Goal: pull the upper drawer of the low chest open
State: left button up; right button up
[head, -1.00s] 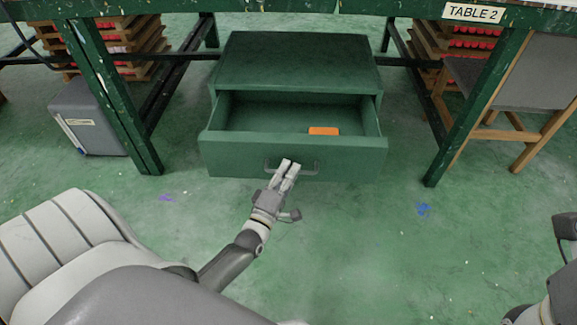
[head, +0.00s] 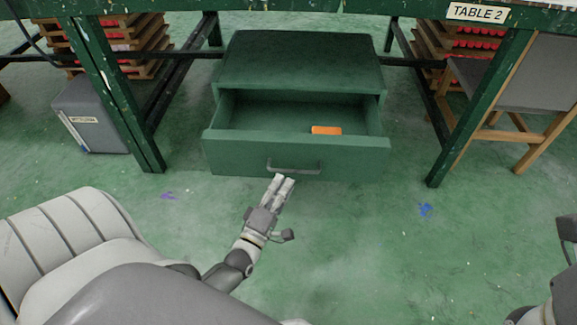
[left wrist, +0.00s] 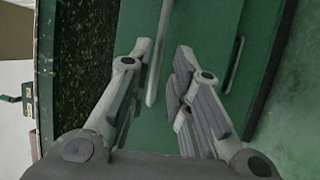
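The low green chest (head: 300,62) stands under the table. Its upper drawer (head: 240,155) is pulled out toward me and shows its inside. An orange block (head: 326,130) lies in the drawer. The drawer's bar handle (head: 293,171) is on the front panel and also shows in the left wrist view (left wrist: 158,50). My right gripper is not in view.
The green table's legs (head: 105,95) stand on both sides of the chest. A grey box (head: 92,115) is at the left and a chair (head: 515,75) at the right. Stacked wooden trays (head: 135,45) stand behind. The floor before the drawer is clear.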

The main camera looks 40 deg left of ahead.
pick_arm(q)
jog(key=v, duration=0.6)
jog(key=shift+s, duration=0.2)
